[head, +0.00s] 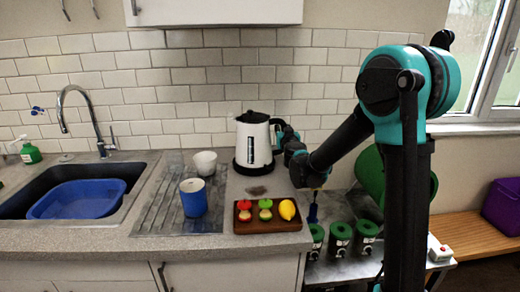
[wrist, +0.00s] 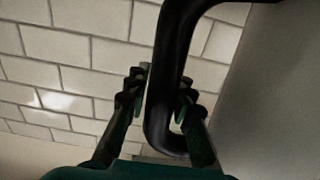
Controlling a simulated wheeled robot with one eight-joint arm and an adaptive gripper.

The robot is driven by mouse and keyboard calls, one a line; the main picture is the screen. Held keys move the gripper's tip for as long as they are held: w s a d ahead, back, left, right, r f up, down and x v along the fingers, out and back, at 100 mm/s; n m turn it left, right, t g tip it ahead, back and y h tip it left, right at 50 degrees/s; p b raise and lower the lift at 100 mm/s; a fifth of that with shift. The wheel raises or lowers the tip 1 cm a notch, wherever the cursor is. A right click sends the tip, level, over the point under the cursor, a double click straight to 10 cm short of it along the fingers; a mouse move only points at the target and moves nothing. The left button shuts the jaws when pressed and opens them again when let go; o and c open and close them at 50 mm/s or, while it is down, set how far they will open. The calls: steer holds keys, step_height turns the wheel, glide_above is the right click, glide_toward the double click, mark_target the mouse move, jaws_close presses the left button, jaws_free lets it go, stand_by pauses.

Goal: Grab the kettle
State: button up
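The kettle (head: 253,145) is white with a black lid, black base and a level window. It stands upright on the counter against the tiled wall. My gripper (head: 283,134) is at its right side, where the handle is, partly hidden by my wrist. In the wrist view, the black handle (wrist: 163,125) runs down between the two fingers of my gripper (wrist: 162,95). The fingers are drawn in close on both sides of the handle and look shut on it.
A wooden tray (head: 268,226) with toy fruit lies in front of the kettle. A blue cup (head: 193,198) and a white bowl (head: 205,162) stand left on the drainer. Green-lidded canisters (head: 340,238) stand right, below the counter's edge. A sink (head: 30,190) is far left.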

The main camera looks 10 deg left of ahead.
jaws_close()
steer(key=shift+r, duration=0.25)
stand_by(0.3)
